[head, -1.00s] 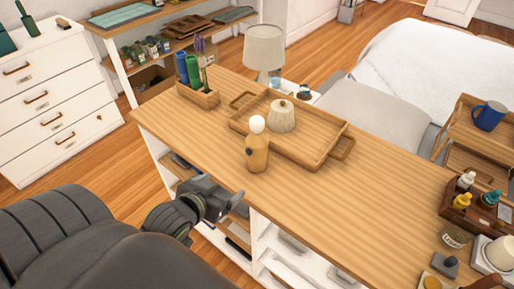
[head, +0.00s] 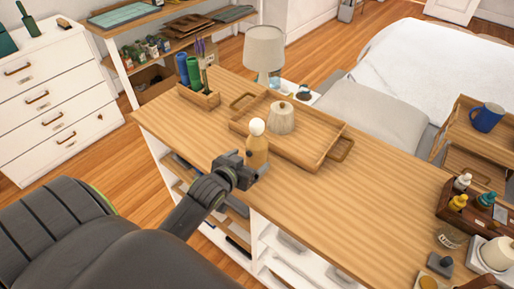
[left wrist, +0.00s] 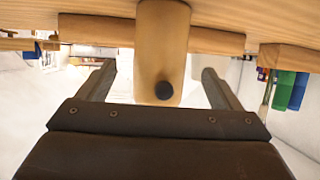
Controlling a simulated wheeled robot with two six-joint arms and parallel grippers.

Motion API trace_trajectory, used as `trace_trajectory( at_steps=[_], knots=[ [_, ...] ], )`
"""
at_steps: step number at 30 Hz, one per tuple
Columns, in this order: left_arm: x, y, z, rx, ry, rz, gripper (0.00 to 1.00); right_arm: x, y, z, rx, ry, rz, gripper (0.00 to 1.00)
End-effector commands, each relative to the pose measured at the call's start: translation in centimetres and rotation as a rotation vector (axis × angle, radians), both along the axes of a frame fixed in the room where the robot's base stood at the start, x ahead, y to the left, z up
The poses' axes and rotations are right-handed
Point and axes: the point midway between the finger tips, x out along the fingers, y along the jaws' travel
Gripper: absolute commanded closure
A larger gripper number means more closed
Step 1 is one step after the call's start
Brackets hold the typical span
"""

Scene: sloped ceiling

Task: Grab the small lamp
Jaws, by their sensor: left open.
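The small lamp (head: 257,146), a tan wooden body with a white ball on top, stands upright near the table's front edge. My left gripper (head: 252,173) is open at its lower front side. In the left wrist view the lamp's wooden body (left wrist: 162,40), with a round black knob, shows between the two open fingers of the left gripper (left wrist: 158,72), with a gap on each side. The lamp's white ball is out of that view. My right gripper is not in view.
Just behind the lamp is a wooden tray (head: 312,158) holding a ribbed cream jar (head: 281,118). A pen box (head: 199,97) stands at the far left of the table. A larger lamp (head: 264,50) is beyond it. The table's right middle is clear.

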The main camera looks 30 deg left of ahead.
Motion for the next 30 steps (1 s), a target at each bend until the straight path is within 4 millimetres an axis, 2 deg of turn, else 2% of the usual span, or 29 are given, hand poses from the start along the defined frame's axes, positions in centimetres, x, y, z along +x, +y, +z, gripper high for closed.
trace_trajectory(
  at_steps=[5, 12, 16, 27, 30],
  knots=[
    [0.8, 0.1, -0.1, 0.0, -0.001, 0.0, 0.14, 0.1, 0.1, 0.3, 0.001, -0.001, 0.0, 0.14],
    [3.7, 0.3, -0.3, 0.0, -0.001, 0.0, 0.14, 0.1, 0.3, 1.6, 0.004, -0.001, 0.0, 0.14],
    [4.8, 0.4, -1.1, 0.0, 0.0, 0.0, 0.14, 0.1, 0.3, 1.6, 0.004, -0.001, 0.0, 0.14],
    [5.4, 0.4, -1.4, 0.001, 0.0, 0.0, 0.14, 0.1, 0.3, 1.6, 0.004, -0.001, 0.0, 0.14],
    [5.4, 0.4, -1.4, 0.0, 0.0, 0.0, 0.27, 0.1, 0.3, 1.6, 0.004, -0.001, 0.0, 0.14]
  ],
)
